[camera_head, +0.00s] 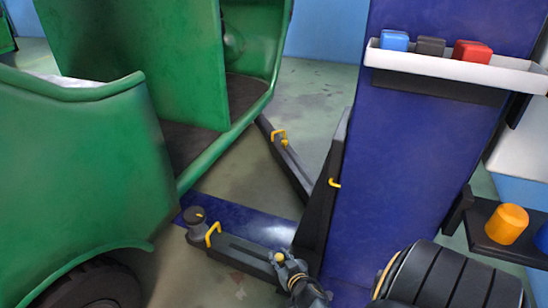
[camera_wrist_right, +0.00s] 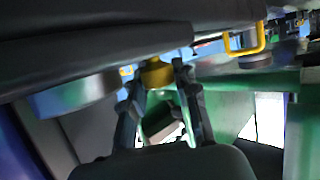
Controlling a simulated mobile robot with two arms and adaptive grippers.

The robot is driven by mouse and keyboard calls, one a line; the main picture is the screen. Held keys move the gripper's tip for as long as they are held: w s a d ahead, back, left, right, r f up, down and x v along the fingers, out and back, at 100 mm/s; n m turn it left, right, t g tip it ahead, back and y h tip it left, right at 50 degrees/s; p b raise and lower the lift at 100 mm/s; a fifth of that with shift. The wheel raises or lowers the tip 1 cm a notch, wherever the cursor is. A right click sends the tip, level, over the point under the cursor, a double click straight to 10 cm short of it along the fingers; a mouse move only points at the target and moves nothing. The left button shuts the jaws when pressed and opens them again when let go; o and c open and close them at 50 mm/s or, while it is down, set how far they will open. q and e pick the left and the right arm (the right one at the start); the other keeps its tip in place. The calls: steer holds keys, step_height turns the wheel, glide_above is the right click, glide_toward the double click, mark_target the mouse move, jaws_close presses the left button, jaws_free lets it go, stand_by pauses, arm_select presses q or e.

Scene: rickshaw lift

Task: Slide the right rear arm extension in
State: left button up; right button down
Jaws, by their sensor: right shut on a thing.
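The near lift arm (camera_head: 240,252) is dark grey and reaches out low from the blue post toward the green rickshaw. Its extension carries a yellow handle (camera_head: 213,233) and a round dark pad (camera_head: 195,218) at its outer end. The handle also shows at upper right in the right wrist view (camera_wrist_right: 250,45). A yellow knob (camera_head: 279,257) sits on the arm nearer the post. My right gripper (camera_head: 286,266) is at this knob. In the right wrist view its two fingers (camera_wrist_right: 157,78) close around the knob (camera_wrist_right: 156,73). My left gripper is out of view.
The green rickshaw (camera_head: 95,165) stands at left, its wheel at lower left. A second lift arm (camera_head: 290,165) with a yellow handle lies behind. The blue post (camera_head: 410,170) bears a white tray (camera_head: 460,72) of coloured blocks. A dark shelf (camera_head: 505,248) is at right.

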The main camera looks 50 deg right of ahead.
steer(key=shift+s+d, duration=0.1)
steer(key=c, duration=1)
jaws_free()
steer(key=v, duration=1.2)
